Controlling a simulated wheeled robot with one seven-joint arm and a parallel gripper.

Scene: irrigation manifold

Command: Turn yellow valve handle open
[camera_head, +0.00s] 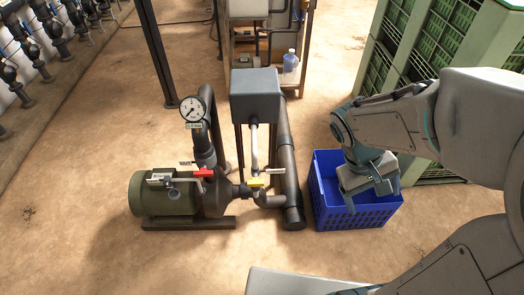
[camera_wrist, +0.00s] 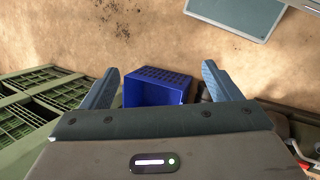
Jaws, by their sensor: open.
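The yellow valve handle (camera_head: 256,182) is on the pipework at the lower right of the green pump, beside a small white tag. A red handle (camera_head: 203,173) sits to its left and a little higher. My gripper (camera_head: 364,207) is to the right of the yellow handle, over the blue crate, and touches neither handle. In the wrist view my gripper (camera_wrist: 160,88) has its two fingers wide apart with nothing between them but the view of the crate beyond. The yellow handle cannot be made out in the wrist view.
The blue crate (camera_head: 343,220) stands on the floor right of a thick dark vertical pipe (camera_head: 289,170). A grey box (camera_head: 255,95) and a pressure gauge (camera_head: 192,109) rise above the pipework. Green stacked crates (camera_head: 425,50) stand behind my arm.

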